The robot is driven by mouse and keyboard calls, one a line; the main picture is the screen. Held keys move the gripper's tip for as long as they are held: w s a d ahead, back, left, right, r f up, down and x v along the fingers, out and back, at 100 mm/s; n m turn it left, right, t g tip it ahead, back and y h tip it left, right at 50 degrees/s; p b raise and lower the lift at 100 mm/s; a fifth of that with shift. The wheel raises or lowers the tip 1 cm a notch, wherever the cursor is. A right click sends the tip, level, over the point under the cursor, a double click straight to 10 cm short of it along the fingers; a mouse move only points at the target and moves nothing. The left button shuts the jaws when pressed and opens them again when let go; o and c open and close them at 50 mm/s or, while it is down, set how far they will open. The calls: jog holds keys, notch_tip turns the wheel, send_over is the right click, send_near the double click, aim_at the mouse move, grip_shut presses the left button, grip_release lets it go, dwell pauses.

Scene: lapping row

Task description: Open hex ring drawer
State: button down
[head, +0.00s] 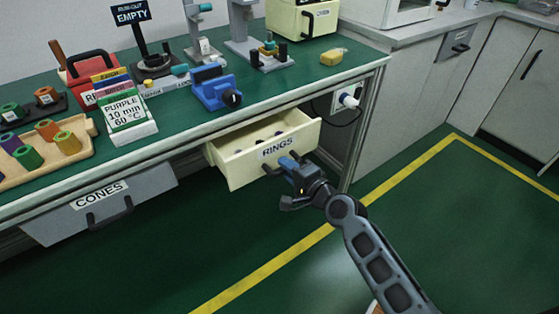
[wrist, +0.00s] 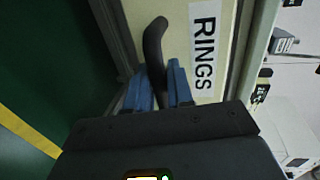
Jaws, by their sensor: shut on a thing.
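The cream drawer labelled RINGS (head: 237,172) hangs under the green-topped bench and stands pulled out, with several dark items visible inside. Its front also fills the upper middle of the wrist view (wrist: 232,50). My gripper (head: 287,165) is at the drawer front, just below the label. In the wrist view its blue fingers (wrist: 165,88) are shut on the dark drawer handle (wrist: 154,42), one on each side of it. The part of the handle between the fingers is partly hidden.
A grey drawer labelled CONES (head: 150,192) is closed at the left. A blue vise (head: 215,90) and a yellow block (head: 333,56) stand on the bench (head: 180,112). A bench leg and a plugged socket (head: 347,100) are right of the open drawer. The green floor (head: 420,230) is clear.

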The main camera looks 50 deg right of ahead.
jog(key=f+b+v, duration=0.1)
jog(key=v, duration=0.7)
jog(key=shift+s+f, duration=0.45)
jog(key=shift+s, duration=0.05)
jog(key=shift+a, duration=0.15)
jog(key=c, duration=1.2)
grip_release()
jog(key=shift+o, duration=0.2)
jog(key=b+v, duration=0.1)
jog(key=v, duration=0.6)
jog(key=shift+s, duration=0.35)
jog(key=shift+a+r, duration=0.1)
jog(key=shift+r, duration=0.05)
